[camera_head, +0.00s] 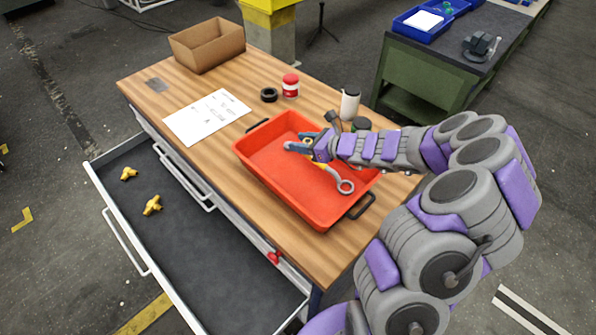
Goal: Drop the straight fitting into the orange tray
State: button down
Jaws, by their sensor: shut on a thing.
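The orange tray (262,182) sits on the wooden bench top, with a black handle at each end. My gripper (298,144) reaches in from the right and is over the far part of the tray. Its jaws are shut on a small yellow piece, seemingly the straight fitting, which the fingers mostly hide. Its exact shape and its height above the tray floor cannot be told. A grey ring-ended wrench (344,185) shows in the tray just below my gripper.
A cardboard box (207,45), a paper sheet (207,117), black tape (269,95), a red-lidded jar (291,86) and a white bottle (349,104) stand around the tray. The open drawer (190,240) holds two yellow fittings (152,205). The tray's near left floor is clear.

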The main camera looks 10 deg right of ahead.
jog(key=f+b, duration=0.1)
jog(key=d+f+b, duration=0.1)
jog(key=f, duration=0.1)
jog(key=f+b, duration=0.1)
jog(key=shift+d+f+b, duration=0.25)
jog(key=shift+f+b, duration=0.15)
jog(key=shift+a, duration=0.3)
jog(key=c, duration=1)
grip_release()
jog(key=shift+a, duration=0.2)
jog(key=o, duration=0.3)
jog(key=shift+o, duration=0.6)
jog(key=shift+d, duration=0.35)
jog(key=shift+d+r, duration=0.1)
jog(key=p+v, duration=0.2)
jog(key=v, duration=1.5)
jog(key=shift+s, duration=0.1)
